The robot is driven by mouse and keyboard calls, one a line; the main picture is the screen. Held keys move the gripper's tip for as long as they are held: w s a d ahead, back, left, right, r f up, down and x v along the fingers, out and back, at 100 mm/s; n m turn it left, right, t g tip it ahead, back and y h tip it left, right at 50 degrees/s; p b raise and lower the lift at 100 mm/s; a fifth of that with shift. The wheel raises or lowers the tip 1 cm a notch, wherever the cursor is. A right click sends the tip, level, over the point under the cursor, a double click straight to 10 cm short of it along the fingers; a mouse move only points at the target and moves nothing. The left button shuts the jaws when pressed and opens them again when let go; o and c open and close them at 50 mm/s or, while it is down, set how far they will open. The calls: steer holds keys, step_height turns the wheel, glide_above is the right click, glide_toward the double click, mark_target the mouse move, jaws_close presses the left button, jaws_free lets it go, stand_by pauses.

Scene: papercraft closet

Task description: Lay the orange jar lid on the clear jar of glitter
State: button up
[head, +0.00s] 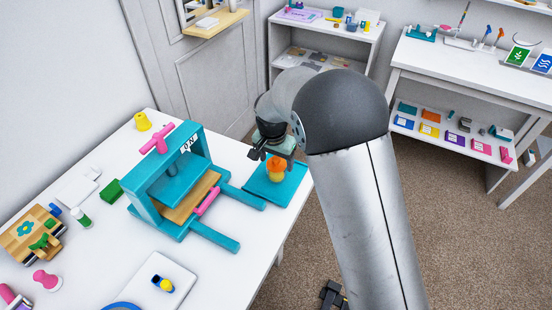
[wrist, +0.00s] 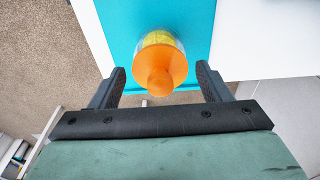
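The orange jar lid (head: 277,163), with a round knob on top, sits over the mouth of the clear jar of glitter (head: 277,175) on a teal mat. In the wrist view the lid (wrist: 160,68) covers most of the jar (wrist: 158,38), whose clear wall and yellow contents show past its far edge. Whether the lid is fully seated cannot be told. My gripper (head: 258,153) is at the lid's upper left in the head view. In the wrist view my gripper (wrist: 160,72) is open, with a finger to each side of the lid and clear gaps between.
The teal mat (head: 256,183) lies at the white table's (head: 120,242) right edge. A teal press (head: 165,195) stands left of it, its two long feet reaching toward the mat. Shelves (head: 330,28) stand farther back. Carpet lies beyond the table edge.

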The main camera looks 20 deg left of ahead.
mark_target(274, 169)
step_height(274, 169, up, 13)
steer(key=s, duration=0.2)
steer(key=s+d+r, duration=0.1)
steer(key=s+d, duration=0.2)
steer(key=d, duration=0.4)
steer(key=s+d+r+n, duration=0.1)
steer(key=s+d, duration=0.2)
steer(key=d, duration=0.4)
steer(key=s+d+r, duration=0.1)
steer(key=s+d, duration=0.2)
steer(key=d, duration=0.4)
steer(key=s+d+f, duration=0.2)
steer(key=s+d, duration=0.3)
steer(key=s, duration=0.2)
steer(key=s+d+f+n+g, duration=0.1)
steer(key=s+d+f, duration=0.1)
steer(key=s+d, duration=0.3)
steer(key=s, duration=0.3)
steer(key=shift+f, duration=0.2)
